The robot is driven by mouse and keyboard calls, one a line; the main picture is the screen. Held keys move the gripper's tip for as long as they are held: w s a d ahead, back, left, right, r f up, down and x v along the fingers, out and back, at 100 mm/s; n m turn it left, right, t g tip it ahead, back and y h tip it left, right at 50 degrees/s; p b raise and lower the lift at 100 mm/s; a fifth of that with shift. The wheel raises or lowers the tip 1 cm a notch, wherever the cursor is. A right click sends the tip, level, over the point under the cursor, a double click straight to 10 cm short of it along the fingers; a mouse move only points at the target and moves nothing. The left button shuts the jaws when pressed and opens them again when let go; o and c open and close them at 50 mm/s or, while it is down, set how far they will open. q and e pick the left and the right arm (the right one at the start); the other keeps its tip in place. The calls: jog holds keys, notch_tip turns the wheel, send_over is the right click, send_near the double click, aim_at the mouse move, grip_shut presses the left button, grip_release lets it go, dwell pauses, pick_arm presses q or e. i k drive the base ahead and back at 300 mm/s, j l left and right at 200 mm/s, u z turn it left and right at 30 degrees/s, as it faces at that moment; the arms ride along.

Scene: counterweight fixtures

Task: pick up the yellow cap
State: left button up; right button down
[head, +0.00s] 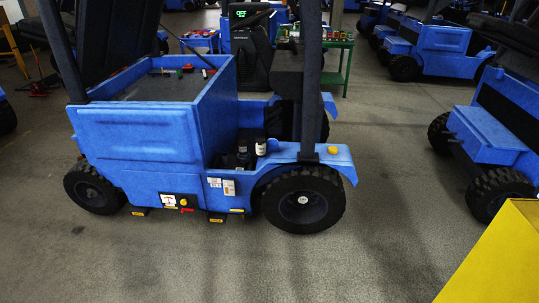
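A small yellow cap (332,150) sits on top of the blue front fender of a blue forklift (145,142), above its black front wheel. It is round and looks upright; nothing covers it. A smaller yellow round spot (183,202) shows low on the forklift's side panel. Neither of my grippers is in the head view.
Two small bottles (261,146) stand on the forklift's step beside the fender. A yellow slab-like surface (500,262) fills the lower right corner. More blue forklifts (490,135) stand right. The grey floor in front is clear.

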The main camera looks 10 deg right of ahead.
aim_at(332, 150)
jog(key=i+l, duration=1.2)
